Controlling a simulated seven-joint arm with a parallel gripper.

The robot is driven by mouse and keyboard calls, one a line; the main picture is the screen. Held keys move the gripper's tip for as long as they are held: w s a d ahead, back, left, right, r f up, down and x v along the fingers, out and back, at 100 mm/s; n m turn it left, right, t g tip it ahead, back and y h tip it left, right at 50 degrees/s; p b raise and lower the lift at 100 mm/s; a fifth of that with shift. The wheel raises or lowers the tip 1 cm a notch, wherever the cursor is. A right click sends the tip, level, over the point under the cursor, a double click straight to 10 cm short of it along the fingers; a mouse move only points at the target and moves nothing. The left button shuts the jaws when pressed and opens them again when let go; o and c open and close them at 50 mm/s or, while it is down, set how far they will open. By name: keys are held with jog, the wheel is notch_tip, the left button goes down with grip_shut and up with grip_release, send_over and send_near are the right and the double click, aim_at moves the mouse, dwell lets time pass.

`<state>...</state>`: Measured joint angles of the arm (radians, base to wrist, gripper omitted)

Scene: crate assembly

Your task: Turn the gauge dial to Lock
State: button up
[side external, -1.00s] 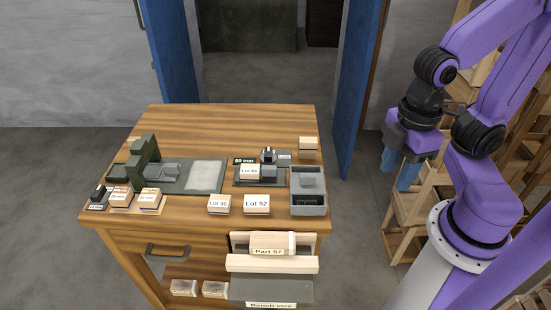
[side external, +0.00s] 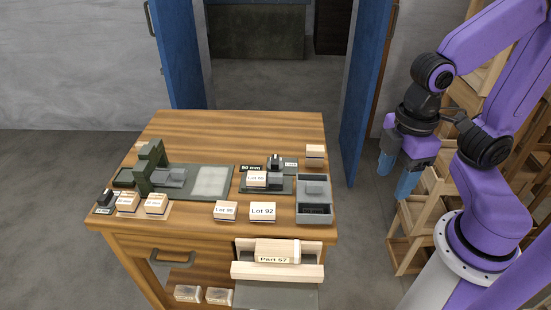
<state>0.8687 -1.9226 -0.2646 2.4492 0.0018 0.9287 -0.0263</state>
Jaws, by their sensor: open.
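My gripper (side external: 397,174) hangs in the air to the right of the table, its two blue fingers apart and nothing between them. It touches nothing on the table. I cannot make out a dial marked Lock; any dial face or pointer is too small to read. A dark green device with a tall upright (side external: 150,166) and a pale plate (side external: 211,181) stands at the left of the table. A smaller dark fixture (side external: 275,179) sits right of centre, by a black label reading about "90 mm" (side external: 251,168), with a lot box (side external: 257,179) on it.
Lot boxes stand along the front of the wooden table (side external: 235,130), including Lot 92 (side external: 262,212). A grey bin (side external: 314,213) is at the right edge. An open drawer (side external: 277,272) holds Part 57 (side external: 277,251). The table's back is clear. Wooden racks (side external: 415,225) stand behind my arm.

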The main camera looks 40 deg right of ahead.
jog(key=w+a+r+m, duration=0.15)
jog(key=w+a, duration=0.25)
jog(key=w, duration=0.4)
jog(key=m, duration=0.2)
send_over(275, 159)
notch_tip(275, 159, down, 17)
jog(key=shift+r, duration=0.15)
jog(key=c, duration=0.8)
